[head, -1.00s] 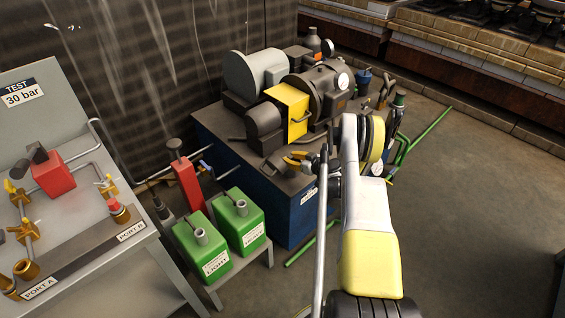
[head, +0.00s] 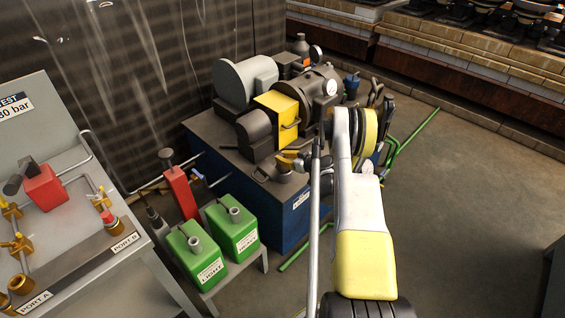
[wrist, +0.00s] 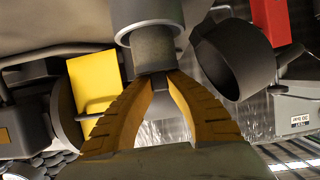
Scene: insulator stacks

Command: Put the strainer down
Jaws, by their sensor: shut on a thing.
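My gripper (wrist: 157,82) has its two ridged yellow-orange fingers shut on a grey stepped cylinder, which I take to be the strainer (wrist: 153,46). Its narrow dark end is between the fingertips, and a wider, lighter collar is beyond it. The far end is cut off by the top of the wrist view. In the head view my gripper (head: 284,163) is over the front of the dark top of the blue cabinet (head: 232,163). The strainer is too small and dark there to make out clearly. I cannot tell whether it touches the top.
A dark hollow cylinder (wrist: 236,58) is close right in the wrist view. Left are a red pump (head: 180,190), two green cans (head: 196,253) and the test bench (head: 85,240).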

